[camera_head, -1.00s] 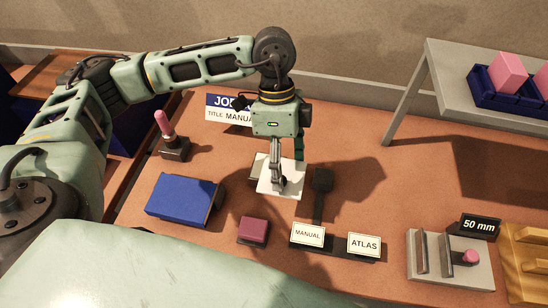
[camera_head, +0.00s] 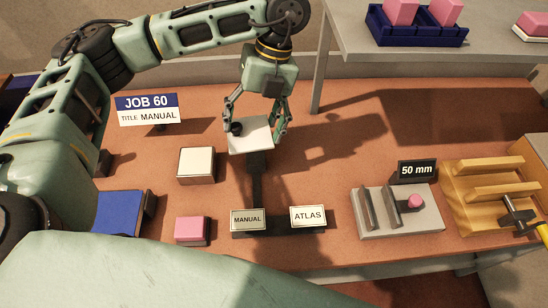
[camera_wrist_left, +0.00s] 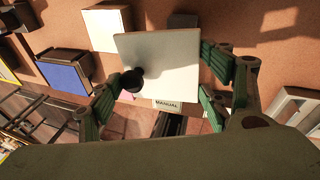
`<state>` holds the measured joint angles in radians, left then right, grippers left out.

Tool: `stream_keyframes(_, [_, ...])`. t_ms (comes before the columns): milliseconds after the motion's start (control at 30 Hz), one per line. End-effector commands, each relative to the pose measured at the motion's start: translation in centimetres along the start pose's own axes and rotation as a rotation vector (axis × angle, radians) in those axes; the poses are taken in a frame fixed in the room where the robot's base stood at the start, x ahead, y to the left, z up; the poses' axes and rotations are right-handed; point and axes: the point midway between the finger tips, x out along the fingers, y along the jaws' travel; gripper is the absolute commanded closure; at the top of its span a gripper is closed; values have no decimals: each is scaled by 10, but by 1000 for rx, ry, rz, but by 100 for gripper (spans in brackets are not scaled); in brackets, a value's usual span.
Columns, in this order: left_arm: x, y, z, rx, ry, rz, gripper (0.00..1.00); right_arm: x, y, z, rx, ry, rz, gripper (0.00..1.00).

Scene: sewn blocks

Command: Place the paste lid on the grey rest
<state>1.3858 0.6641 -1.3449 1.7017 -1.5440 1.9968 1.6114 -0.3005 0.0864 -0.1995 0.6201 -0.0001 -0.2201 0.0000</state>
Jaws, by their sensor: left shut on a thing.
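The paste lid is a flat white square plate (camera_head: 252,134) with a dark round knob near its left edge. My left gripper (camera_head: 256,127) is shut on it, with fingers at its left and right sides. The lid also fills the middle of the left wrist view (camera_wrist_left: 170,62). A dark grey pad (camera_head: 257,162), which looks like the rest, shows just below the lid in the head view, partly covered by it. I cannot tell the gap between them. The open paste box (camera_head: 196,163), pale on top, stands to the left. My right gripper is not in view.
MANUAL (camera_head: 247,220) and ATLAS (camera_head: 308,216) plates stand in front of the pad. A pink block (camera_head: 191,229) and blue book (camera_head: 118,213) lie front left. A grey jig (camera_head: 425,220) and wooden rack (camera_head: 485,190) stand right. The JOB 60 sign (camera_head: 147,109) is behind left.

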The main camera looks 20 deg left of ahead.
Motion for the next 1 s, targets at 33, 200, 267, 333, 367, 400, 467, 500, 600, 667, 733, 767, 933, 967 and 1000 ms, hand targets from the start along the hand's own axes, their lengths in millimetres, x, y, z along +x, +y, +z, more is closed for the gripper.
stream_keyframes(33, [0, 0, 3, 34, -12, 4, 55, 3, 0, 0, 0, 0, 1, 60])
stream_keyframes(200, [5, 1, 7, 103, -29, 15, 55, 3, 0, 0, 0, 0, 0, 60])
stream_keyframes(267, [14, -2, 8, 108, -28, 18, 55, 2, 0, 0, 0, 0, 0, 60])
stream_keyframes(333, [26, -5, 10, 110, -27, 18, 55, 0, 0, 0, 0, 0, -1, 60])
stream_keyframes(367, [30, -6, 11, 109, -27, 19, 55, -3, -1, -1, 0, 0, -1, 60])
stream_keyframes(400, [37, -9, 12, 109, -29, 18, 55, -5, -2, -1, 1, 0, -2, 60])
stream_keyframes(467, [46, -12, 13, 108, -29, 16, 55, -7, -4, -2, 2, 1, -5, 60])
stream_keyframes(500, [50, -13, 14, 107, -30, 17, 55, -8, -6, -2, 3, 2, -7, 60])
stream_keyframes(600, [57, -16, 16, 107, -31, 15, 55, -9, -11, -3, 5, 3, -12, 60])
stream_keyframes(667, [61, -17, 16, 107, -30, 15, 55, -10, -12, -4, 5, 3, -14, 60])
stream_keyframes(733, [69, -19, 17, 107, -30, 16, 55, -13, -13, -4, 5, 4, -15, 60])
stream_keyframes(767, [73, -20, 17, 108, -30, 16, 55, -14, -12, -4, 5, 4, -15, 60])
stream_keyframes(933, [92, -26, 21, 106, -31, 15, 55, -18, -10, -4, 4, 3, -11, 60])
stream_keyframes(967, [93, -27, 21, 106, -31, 14, 55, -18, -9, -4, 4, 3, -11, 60])
stream_keyframes(1000, [93, -27, 21, 106, -32, 13, 55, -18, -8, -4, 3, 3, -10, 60])
